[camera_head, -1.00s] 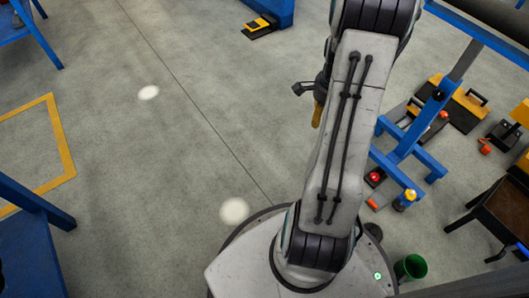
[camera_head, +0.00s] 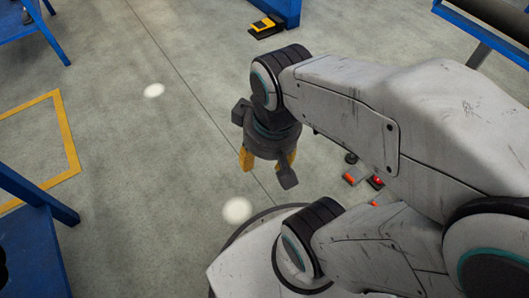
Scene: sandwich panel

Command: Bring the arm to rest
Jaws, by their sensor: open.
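My gripper (camera_head: 267,163) hangs from the end of my folded arm, near the middle of the view, with its fingers pointing down. Its two yellow-orange fingertips stand apart, and nothing shows between them. It is above the grey floor (camera_head: 190,150), close to the front of my own base. My arm links fill the right side of the view and hide much of what lies behind them.
A blue frame (camera_head: 35,215) stands at the lower left, and a blue table (camera_head: 30,25) at the upper left. A yellow-black item (camera_head: 266,26) lies by a blue post. Small red items (camera_head: 376,181) lie right of my gripper.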

